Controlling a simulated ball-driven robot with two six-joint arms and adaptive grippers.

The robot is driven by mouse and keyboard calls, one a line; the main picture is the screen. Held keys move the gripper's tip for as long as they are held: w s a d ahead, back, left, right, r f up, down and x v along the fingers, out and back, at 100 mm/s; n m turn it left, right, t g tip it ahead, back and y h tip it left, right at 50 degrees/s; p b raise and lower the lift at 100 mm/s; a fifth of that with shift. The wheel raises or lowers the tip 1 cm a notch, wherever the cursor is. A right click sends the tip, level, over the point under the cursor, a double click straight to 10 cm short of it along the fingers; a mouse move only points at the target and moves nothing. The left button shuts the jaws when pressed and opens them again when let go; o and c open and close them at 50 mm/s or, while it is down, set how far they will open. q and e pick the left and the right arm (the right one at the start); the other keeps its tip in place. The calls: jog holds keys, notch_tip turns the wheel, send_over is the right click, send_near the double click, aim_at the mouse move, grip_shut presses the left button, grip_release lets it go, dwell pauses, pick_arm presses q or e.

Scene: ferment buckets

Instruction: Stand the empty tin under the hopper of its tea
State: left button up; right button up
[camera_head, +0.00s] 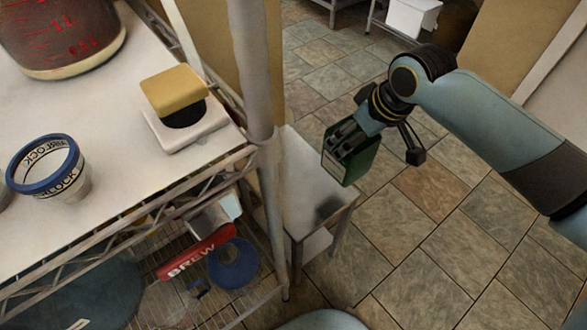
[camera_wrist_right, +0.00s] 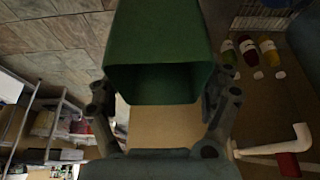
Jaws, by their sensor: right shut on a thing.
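The green tin (camera_head: 362,160) is held out in the air by my right gripper (camera_head: 358,132), near the small grey stand in the head view. The gripper is shut on the tin. In the right wrist view the tin (camera_wrist_right: 160,35) fills the upper middle between the two fingers (camera_wrist_right: 165,105). Its open mouth faces the wrist camera, and the part of the inside that shows is dark and looks empty. I cannot make out a tea hopper in either view. My left gripper is not in view.
A small grey stand (camera_head: 300,172) is beside the white-topped wire rack (camera_head: 110,160). The rack bears a large jar (camera_head: 60,35), a blue-rimmed ring (camera_head: 42,165) and a yellow-topped block (camera_head: 174,90). A grey post (camera_head: 250,60) rises at the rack's corner. The tiled floor at right is clear.

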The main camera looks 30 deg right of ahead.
jog(key=w+a+f+b, duration=0.4)
jog(key=w+a+f, duration=0.3)
jog(key=f, duration=0.3)
jog(key=shift+w+a+f, duration=0.15)
jog(key=shift+w+a, duration=0.2)
jog(key=shift+w, duration=0.05)
jog(key=o, duration=1.5)
jog(key=shift+f, duration=0.1)
